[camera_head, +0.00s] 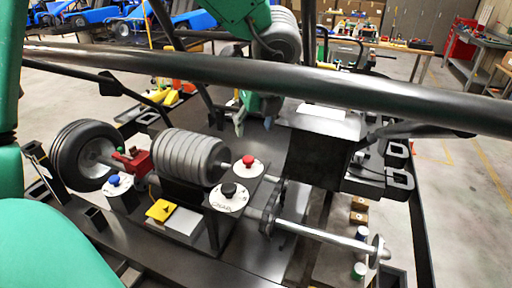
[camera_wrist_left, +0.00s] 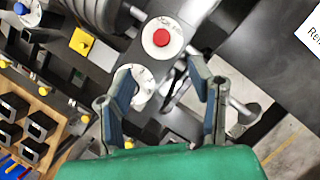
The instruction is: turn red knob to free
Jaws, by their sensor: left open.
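The red knob (camera_head: 248,160) sits on a round white plate on the dark kart stand, right of the grey ribbed cylinder (camera_head: 188,157). In the left wrist view the red knob (camera_wrist_left: 161,38) lies beyond my fingertips, roughly centred between them, and nothing covers it. My left gripper (camera_head: 254,124) is above and behind the knob in the head view, partly hidden by the dark bar. In the wrist view the left gripper (camera_wrist_left: 161,70) is open and empty, its fingers apart from the knob. I cannot read the plate's markings clearly. My right gripper is not in view.
A black knob (camera_head: 229,190) on a white plate stands close in front, and a blue knob (camera_head: 114,181) to the left. A thick dark bar (camera_head: 300,84) crosses the head view. A wheel (camera_head: 88,156), yellow switch (camera_head: 163,209) and metal axle (camera_head: 325,236) surround the area.

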